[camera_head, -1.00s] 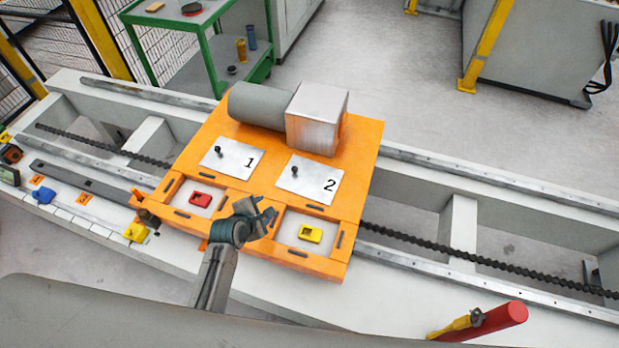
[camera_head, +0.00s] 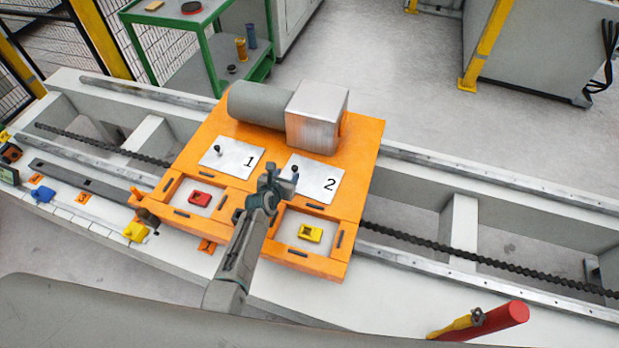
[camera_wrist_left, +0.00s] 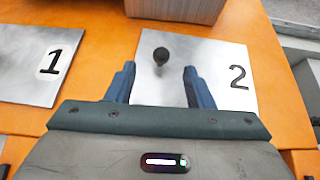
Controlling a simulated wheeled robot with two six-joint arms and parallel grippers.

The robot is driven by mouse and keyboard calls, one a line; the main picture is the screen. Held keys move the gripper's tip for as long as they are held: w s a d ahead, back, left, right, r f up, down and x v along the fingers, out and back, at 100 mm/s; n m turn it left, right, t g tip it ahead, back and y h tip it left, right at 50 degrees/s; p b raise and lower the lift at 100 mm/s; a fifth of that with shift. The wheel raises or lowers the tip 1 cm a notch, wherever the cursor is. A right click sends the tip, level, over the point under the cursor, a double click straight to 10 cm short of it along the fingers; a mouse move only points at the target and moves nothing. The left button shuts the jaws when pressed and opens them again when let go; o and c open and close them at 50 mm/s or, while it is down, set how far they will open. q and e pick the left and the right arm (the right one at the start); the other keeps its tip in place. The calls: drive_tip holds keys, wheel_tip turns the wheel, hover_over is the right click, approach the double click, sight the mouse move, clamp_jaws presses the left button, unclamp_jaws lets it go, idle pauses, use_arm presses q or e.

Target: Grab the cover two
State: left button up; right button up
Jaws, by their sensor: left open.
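Cover two is a flat silver plate (camera_head: 318,184) marked 2, lying on the orange gantry carriage, with a small black knob (camera_head: 295,169) near its left side. In the left wrist view the plate (camera_wrist_left: 215,65) lies ahead, and its knob (camera_wrist_left: 161,56) stands between and just beyond the fingertips. My left gripper (camera_head: 283,178) is open and empty, over the left edge of the plate; the gripper also shows in the left wrist view (camera_wrist_left: 160,68). The fingers appear apart from the knob. My right gripper is not in view.
Cover one (camera_head: 232,158) lies to the left with its own knob. A silver block (camera_head: 317,118) and grey cylinder (camera_head: 257,105) stand behind the covers. Open recesses in front hold a red part (camera_head: 201,198) and a yellow part (camera_head: 310,234).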

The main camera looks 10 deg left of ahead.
sight(294, 168)
use_arm(q)
drive_tip(key=shift+b+x, duration=0.6)
drive_tip(key=shift+x, duration=1.95)
drive_tip(key=shift+s, duration=0.1)
drive_tip(key=shift+c, duration=0.5)
clamp_jaws()
